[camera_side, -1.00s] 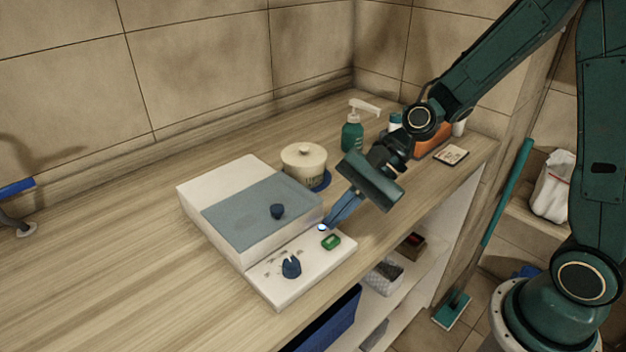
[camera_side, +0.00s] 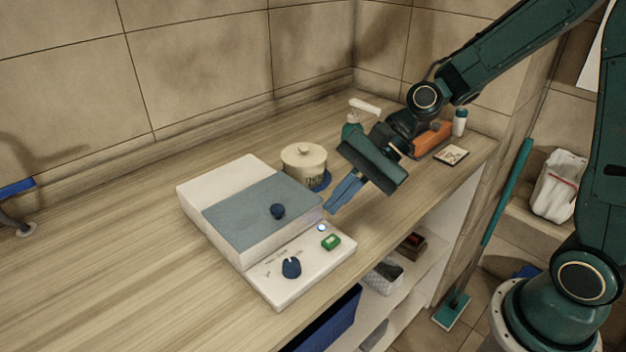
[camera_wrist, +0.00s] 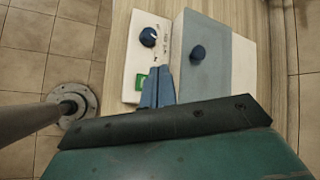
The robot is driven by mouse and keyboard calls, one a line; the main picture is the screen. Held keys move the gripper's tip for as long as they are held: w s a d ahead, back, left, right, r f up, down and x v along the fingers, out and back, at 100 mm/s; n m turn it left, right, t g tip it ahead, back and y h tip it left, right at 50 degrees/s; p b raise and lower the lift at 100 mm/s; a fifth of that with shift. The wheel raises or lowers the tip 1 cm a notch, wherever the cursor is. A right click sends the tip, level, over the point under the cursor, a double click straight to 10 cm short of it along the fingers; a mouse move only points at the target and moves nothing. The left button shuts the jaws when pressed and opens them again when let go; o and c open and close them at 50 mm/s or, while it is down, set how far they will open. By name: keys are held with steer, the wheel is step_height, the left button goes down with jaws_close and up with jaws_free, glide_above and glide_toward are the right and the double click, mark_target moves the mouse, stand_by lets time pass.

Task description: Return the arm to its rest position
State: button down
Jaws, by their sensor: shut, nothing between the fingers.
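My gripper (camera_side: 336,205) is shut and empty. Its blue fingers hang in the air just right of the vessel basin, a white box (camera_side: 195,188) with a grey-blue lid (camera_side: 250,215) and dark knob (camera_side: 277,211). The lid is closed. On its front panel (camera_side: 291,288) are a dark blue dial (camera_side: 291,267), a green switch (camera_side: 331,242) and a lit bluish-white light (camera_side: 322,228). In the wrist view, my shut fingers (camera_wrist: 158,82) lie in front of the panel, beside the green switch (camera_wrist: 141,83) and below the dial (camera_wrist: 148,37); they hide part of the panel.
A cream lidded pot (camera_side: 304,163) stands behind my gripper on a blue coaster. A green pump bottle (camera_side: 352,130), an orange item (camera_side: 433,138), a small bottle (camera_side: 459,122) and a square coaster (camera_side: 451,154) stand further right.

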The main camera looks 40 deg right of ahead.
steer(key=s+d+r+n+t+h, duration=0.1)
steer(key=s+d+r+n+h, duration=0.3)
steer(key=s+d+n, duration=0.2)
steer(key=s+d+r+n+t+h, duration=0.1)
steer(key=s+d+r+n+h, duration=0.3)
steer(key=s, duration=0.6)
steer(key=d+r+n, duration=0.1)
steer(key=d+n, duration=0.1)
steer(key=d, duration=0.1)
steer(key=shift+s+d+r+n+t+h, duration=0.15)
steer(key=shift+s+r+n+t+h, duration=0.15)
steer(key=shift+t+h, duration=0.1)
